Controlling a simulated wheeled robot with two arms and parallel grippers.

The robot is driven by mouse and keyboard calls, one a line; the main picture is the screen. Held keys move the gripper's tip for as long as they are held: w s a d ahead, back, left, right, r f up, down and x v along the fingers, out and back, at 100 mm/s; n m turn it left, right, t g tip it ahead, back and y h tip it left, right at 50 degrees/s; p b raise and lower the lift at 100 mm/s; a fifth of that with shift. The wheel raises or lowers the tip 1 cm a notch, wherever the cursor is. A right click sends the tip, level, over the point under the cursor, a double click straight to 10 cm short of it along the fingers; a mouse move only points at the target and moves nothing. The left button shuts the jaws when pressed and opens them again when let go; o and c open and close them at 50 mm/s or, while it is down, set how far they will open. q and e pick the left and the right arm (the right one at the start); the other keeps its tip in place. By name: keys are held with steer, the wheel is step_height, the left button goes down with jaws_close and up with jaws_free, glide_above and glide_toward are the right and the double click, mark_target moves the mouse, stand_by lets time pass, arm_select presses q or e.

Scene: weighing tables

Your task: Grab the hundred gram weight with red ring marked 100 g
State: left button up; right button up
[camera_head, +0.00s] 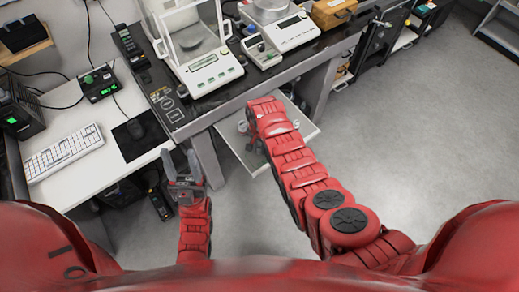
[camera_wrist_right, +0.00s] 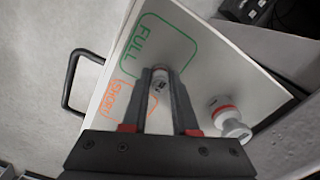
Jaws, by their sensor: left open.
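In the right wrist view a small pale weight (camera_wrist_right: 159,80) shows between the fingertips of my right gripper (camera_wrist_right: 160,74); its marking is too small to read, and whether the fingers touch it is unclear. A second weight, white with a red-orange ring (camera_wrist_right: 232,120), stands right of the fingers on the white board (camera_wrist_right: 205,65); no marking on it is readable. In the head view my right arm reaches over this low white surface (camera_head: 232,139) and hides most of its gripper. My left gripper (camera_head: 181,166) is open and empty near the desk corner.
The board carries a green FULL outline (camera_wrist_right: 137,42) and an orange SHORT outline. A black handle (camera_wrist_right: 75,80) is beside it. Balances (camera_head: 203,68) stand on the dark bench above. A keyboard (camera_head: 64,152) lies on the left desk. The floor at right is clear.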

jaws_close()
steer(key=shift+r, duration=0.1)
